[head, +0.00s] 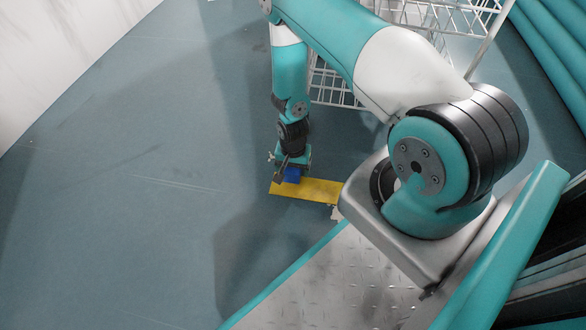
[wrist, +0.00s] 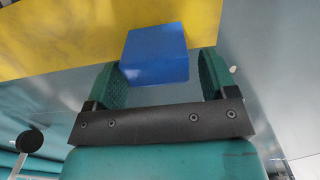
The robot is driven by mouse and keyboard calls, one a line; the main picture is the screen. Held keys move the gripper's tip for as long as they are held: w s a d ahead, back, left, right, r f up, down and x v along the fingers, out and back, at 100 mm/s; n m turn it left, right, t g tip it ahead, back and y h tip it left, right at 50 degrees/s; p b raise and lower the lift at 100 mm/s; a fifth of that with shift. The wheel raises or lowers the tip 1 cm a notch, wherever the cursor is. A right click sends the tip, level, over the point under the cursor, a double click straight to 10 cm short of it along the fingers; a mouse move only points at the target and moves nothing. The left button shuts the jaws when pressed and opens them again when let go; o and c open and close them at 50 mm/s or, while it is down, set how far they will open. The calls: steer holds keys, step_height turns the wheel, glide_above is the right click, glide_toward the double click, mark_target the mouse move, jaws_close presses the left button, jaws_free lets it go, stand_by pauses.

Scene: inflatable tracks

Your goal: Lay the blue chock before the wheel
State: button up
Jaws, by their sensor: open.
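The blue chock (head: 292,174) is a small block at the left part of a yellow strip on the floor. In the wrist view the blue chock (wrist: 155,55) sits between the two green finger pads of my gripper (wrist: 168,78), nearer the left pad. My gripper (head: 287,176) is open and down at the chock. A gap shows between the chock and the right pad; whether the left pad touches it I cannot tell. The underside of the chock is hidden. I cannot make out the wheel for certain.
The yellow strip (head: 318,190) lies flat on the grey-blue floor. A white wire rack (head: 335,88) stands just behind my arm. Teal inflatable tubes (head: 555,50) lie at the far right. The floor (head: 120,200) on the left is clear up to a white wall (head: 60,60).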

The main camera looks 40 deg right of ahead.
steer(key=w+a+r+n+y+p, duration=0.15)
steer(key=a+r, duration=0.25)
steer(key=r, duration=0.8)
steer(key=a+r+n+p, duration=0.2)
steer(key=a+r+n, duration=0.15)
steer(key=r, duration=0.85)
steer(key=w+a+r+n+y+p, duration=0.15)
steer(key=a+r, duration=0.35)
steer(key=r, duration=0.7)
steer(key=s+a+r+n, duration=0.4)
steer(key=s+r+n, duration=0.1)
steer(key=s+r, duration=0.4)
steer(key=s+a+r+n+y, duration=0.1)
steer(key=s+a+r+n, duration=0.3)
steer(key=s+r+n, duration=0.2)
steer(key=s+r, duration=0.2)
steer(key=s, duration=0.2)
steer(key=shift+s+r+p, duration=0.15)
steer(key=shift+r+p, duration=0.25)
